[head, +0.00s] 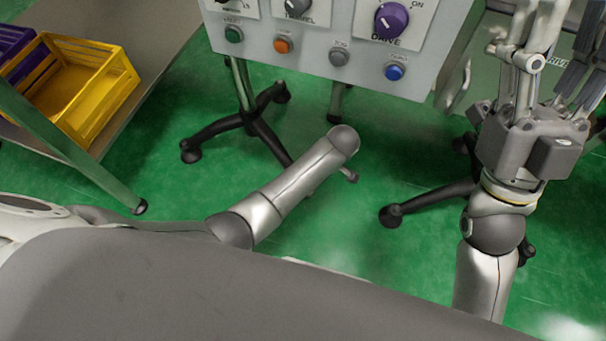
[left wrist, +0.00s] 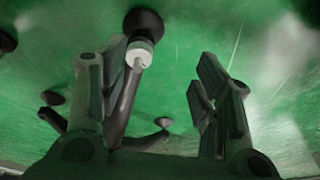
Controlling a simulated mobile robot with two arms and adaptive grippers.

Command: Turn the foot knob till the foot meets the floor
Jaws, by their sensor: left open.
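In the left wrist view, a pale round foot knob (left wrist: 139,54) sits at the end of a black stand leg (left wrist: 124,103), next to a dark foot pad (left wrist: 143,24). My left gripper (left wrist: 165,78) is open, its two fingers wide apart. The knob shows close to the left finger's tip, which partly covers the leg; nothing is held. I cannot tell whether they touch or whether the pad meets the floor. In the head view my left gripper is hidden behind its arm. My right gripper (head: 568,55) is raised at the right, fingers apart and empty.
A grey control panel (head: 330,48) with knobs and buttons stands at the top on black-legged supports (head: 256,122). A yellow crate (head: 95,88) and a purple crate (head: 14,47) rest on a shelf at the left. Green floor (head: 385,165) is open between the stand legs.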

